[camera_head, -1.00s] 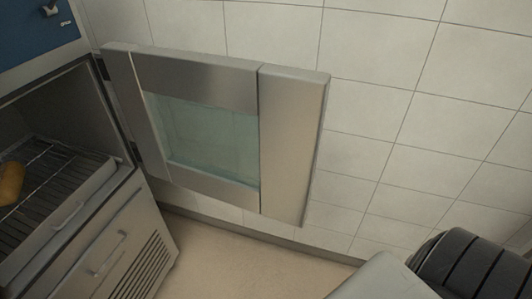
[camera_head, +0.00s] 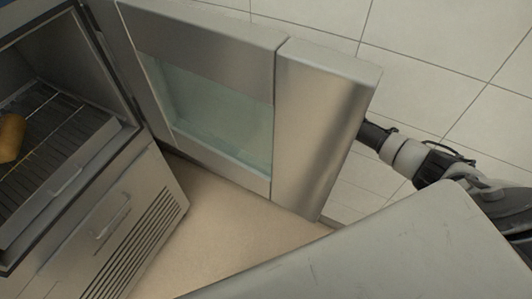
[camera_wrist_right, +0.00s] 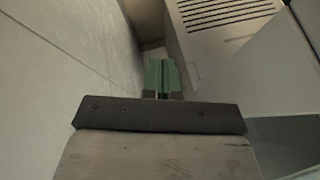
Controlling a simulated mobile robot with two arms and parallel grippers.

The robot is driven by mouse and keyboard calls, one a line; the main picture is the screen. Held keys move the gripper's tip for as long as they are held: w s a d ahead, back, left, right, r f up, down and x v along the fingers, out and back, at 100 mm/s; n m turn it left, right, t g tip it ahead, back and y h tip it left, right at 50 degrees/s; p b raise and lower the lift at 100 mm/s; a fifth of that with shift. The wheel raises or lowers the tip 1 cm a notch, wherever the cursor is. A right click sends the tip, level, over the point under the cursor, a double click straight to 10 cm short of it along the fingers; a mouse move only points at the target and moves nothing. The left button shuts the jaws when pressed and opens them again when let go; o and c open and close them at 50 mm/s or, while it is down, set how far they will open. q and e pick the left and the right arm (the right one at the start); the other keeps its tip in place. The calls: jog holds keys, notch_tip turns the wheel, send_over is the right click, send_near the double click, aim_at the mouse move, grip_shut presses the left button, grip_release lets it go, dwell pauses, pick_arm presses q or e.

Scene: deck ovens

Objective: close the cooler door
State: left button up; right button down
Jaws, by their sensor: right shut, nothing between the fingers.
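The cooler door (camera_head: 322,125) stands wide open. It is a steel door with a glass window (camera_head: 215,105), hinged at the cooler's right side. My right arm reaches in from the right in the head view, and its end passes behind the door's free edge, where the gripper is hidden. In the right wrist view my right gripper (camera_wrist_right: 163,76) shows green fingertips together with nothing between them. It points along the gap between the wall on the left and a grey panel on the right, apparently the door. I cannot tell whether it touches the door. My left gripper is not in view.
The cooler's open compartment holds a wire rack (camera_head: 52,135) with a brown-yellow item (camera_head: 10,138). Below is a vented steel cabinet (camera_head: 125,215). A tiled wall (camera_head: 440,50) stands behind the door. A pale grey flat surface (camera_head: 400,245) fills the lower right. Floor (camera_head: 220,215) shows between.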

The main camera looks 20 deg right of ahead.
notch_tip(320, 180, up, 13)
jog(key=s+a+n+g+y, duration=0.2)
jog(key=n+g, duration=0.1)
jog(key=s+a+f+p, duration=0.2)
jog(key=a+f+p, duration=0.2)
jog(key=a+f, duration=0.3)
jog(key=shift+s+a+f+p, duration=0.25)
jog(key=shift+a+p, duration=0.05)
jog(key=shift+a, duration=0.6)
